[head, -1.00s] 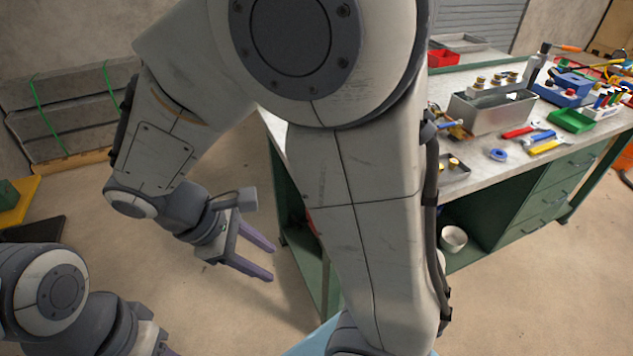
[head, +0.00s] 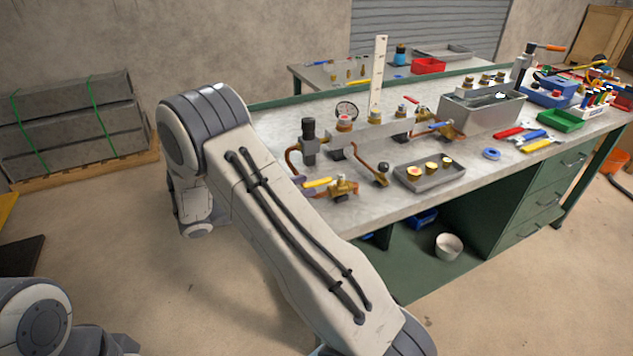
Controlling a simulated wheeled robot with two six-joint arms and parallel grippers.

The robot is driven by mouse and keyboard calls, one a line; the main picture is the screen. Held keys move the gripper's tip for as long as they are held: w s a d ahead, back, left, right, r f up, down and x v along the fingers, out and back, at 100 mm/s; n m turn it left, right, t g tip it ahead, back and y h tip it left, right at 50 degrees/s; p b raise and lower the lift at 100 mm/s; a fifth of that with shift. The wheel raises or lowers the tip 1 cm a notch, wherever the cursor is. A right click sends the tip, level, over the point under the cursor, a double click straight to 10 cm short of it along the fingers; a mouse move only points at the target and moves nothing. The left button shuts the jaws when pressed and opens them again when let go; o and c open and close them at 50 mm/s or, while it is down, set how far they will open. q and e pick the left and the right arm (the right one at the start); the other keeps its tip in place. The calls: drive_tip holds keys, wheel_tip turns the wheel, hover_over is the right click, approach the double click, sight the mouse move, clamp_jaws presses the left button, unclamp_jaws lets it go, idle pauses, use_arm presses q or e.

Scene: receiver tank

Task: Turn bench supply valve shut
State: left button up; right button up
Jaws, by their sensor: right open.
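A brass valve (head: 342,187) with a yellow lever (head: 318,182) sits near the front left edge of the bench (head: 395,202). The lever points left, roughly along the bench edge. Other valves on the bench have a blue lever (head: 437,127) and a red handle (head: 410,100); no label shows which is the bench supply valve. My right gripper (head: 299,180) is mostly hidden behind my own forearm. Only a purplish fingertip shows, open, close to the left end of the yellow lever; I cannot tell whether they touch. My left gripper is out of view.
A grey pipe block (head: 372,133) with a gauge and a copper tube stands behind the yellow-levered valve. A shallow tray (head: 428,177) with brass fittings lies to its right. A metal bin (head: 482,112) and hand tools are further right.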

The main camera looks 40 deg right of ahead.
sight(332, 178)
drive_tip(key=shift+x, duration=2.2)
clamp_jaws()
drive_tip(key=shift+s, duration=0.1)
